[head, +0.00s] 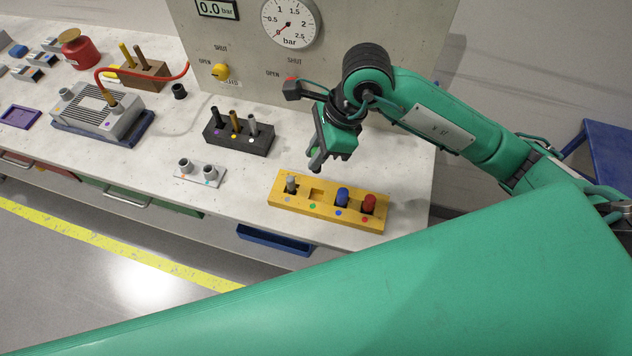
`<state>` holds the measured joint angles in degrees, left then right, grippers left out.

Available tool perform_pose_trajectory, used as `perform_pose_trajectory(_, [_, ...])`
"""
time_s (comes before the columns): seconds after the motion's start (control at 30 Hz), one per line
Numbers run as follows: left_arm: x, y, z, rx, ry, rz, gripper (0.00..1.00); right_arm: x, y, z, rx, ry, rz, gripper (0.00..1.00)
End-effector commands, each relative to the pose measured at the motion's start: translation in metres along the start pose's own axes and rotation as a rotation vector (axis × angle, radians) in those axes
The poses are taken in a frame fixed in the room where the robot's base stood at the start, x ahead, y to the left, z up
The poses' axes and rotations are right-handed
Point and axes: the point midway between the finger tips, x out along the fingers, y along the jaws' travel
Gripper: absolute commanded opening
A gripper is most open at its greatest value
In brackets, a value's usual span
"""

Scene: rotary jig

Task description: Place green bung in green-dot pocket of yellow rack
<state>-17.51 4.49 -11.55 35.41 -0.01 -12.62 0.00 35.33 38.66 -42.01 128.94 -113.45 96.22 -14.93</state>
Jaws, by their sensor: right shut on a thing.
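The yellow rack (327,213) sits near the front edge of the bench. Its green-dot pocket (317,194) is empty, with the green dot (312,206) in front of it. A grey bung (291,184), a blue bung (342,195) and a red bung (369,203) stand in the other pockets. My right gripper (316,158) points down above and behind the rack, apart from it. It is shut on a small green thing, seemingly the green bung, mostly hidden by the fingers. My left gripper is out of view.
A black block (238,139) with several pins and a pale plate (200,174) with two grey sockets stand left of the rack. The gauge panel (350,35) rises behind. A large green link of my arm covers the lower right.

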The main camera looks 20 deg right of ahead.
Motion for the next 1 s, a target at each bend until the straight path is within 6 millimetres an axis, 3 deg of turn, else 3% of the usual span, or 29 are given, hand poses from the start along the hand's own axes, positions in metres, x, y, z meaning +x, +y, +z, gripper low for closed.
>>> perform_pose_trajectory(0.3, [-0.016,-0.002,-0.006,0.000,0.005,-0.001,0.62,0.063,0.001,-0.027,0.002,0.003,0.005,0.00])
perform_pose_trajectory(0.57, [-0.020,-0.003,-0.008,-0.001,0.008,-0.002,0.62,0.083,0.000,-0.035,0.000,0.001,0.001,0.00])
perform_pose_trajectory(0.8, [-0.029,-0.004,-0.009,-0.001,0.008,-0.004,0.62,0.114,0.001,-0.048,0.001,0.002,0.002,0.00])
perform_pose_trajectory(1.0, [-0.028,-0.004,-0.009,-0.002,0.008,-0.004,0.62,0.119,0.000,-0.050,-0.001,0.001,0.000,0.00])
